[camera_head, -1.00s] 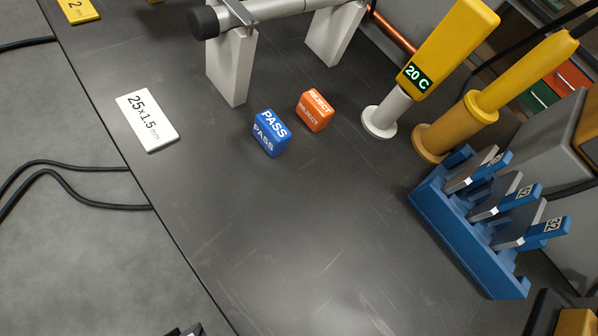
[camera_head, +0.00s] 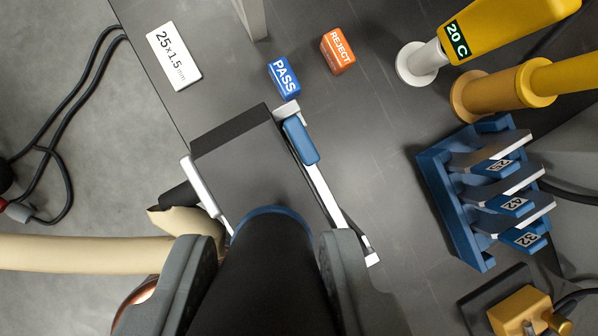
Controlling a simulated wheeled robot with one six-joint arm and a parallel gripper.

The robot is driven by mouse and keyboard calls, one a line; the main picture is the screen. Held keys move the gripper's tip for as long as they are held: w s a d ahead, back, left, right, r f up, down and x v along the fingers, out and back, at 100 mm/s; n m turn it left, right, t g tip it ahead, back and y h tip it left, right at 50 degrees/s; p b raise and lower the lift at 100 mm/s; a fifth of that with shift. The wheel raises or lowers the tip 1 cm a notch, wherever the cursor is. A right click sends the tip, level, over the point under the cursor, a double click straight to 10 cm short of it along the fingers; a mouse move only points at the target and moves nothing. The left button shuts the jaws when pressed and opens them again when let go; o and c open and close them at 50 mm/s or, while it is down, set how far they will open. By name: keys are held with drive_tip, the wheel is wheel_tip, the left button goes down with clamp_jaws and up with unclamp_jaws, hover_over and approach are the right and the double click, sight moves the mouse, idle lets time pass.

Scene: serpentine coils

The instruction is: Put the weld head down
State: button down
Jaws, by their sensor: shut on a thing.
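The weld head is a dark grey block (camera_head: 255,160) with white side plates, a blue latch and a black cylindrical handle with a blue ring. It fills the lower middle of the view. My gripper (camera_head: 270,250) is shut on the handle, one dark finger on each side. A thick beige hose (camera_head: 85,253) runs from the weld head's left side to the left edge. The head lies over the dark bench top (camera_head: 375,190). I cannot tell whether its underside touches the bench.
A blue PASS block (camera_head: 284,78) stands close beyond the weld head, with an orange REJECT block (camera_head: 338,50) behind it. A white 25x1.5 mm plate (camera_head: 173,57) lies left. A blue rack (camera_head: 455,210) and yellow tools (camera_head: 500,88) stand right. Bare bench lies between head and rack.

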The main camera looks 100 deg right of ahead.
drive_tip(key=shift+f, duration=4.8)
drive_tip(key=c, duration=1)
unclamp_jaws()
drive_tip(key=shift+f, duration=0.15)
drive_tip(key=shift+c, duration=0.2)
drive_tip(key=v, duration=1.2)
